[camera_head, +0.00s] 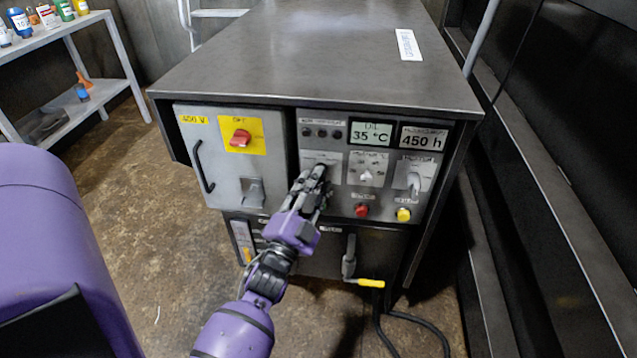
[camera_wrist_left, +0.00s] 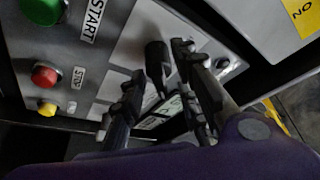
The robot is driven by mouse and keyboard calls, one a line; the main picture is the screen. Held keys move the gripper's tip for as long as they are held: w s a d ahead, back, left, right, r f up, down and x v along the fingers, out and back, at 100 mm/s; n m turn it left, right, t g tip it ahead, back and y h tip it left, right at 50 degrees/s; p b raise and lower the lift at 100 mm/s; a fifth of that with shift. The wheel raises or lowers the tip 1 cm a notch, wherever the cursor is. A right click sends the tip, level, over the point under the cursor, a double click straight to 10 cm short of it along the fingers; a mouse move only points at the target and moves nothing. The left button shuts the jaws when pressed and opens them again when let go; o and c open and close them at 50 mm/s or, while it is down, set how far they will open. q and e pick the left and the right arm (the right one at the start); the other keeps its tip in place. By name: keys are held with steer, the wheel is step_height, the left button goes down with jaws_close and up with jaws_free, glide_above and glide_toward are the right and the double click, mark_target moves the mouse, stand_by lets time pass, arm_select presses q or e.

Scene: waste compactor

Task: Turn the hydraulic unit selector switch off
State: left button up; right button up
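The hydraulic unit is a dark metal cabinet (camera_head: 325,50) with a grey control panel on its front. My left gripper (camera_head: 313,177) is at the left of this panel, and its fingers hide much of what is behind them. In the left wrist view, a dark selector knob (camera_wrist_left: 155,55) shows between the two spread fingers of the left gripper (camera_wrist_left: 161,64). Whether either finger touches the knob I cannot tell. Two more selectors, a middle one (camera_head: 366,176) and a right one (camera_head: 414,182), are on the panel. The switch labels are too small to read. My right gripper is not in view.
Below the selectors are a red button (camera_head: 361,210) and a yellow button (camera_head: 403,214); a green START button (camera_wrist_left: 42,8) shows in the wrist view. A 400 V box (camera_head: 222,170) with a red switch (camera_head: 240,138) is to the left. A yellow-handled lever (camera_head: 370,283) sticks out below.

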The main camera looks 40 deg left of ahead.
arm_select(q)
steer(key=shift+w+a+r, duration=0.15)
steer(key=shift+w, duration=0.45)
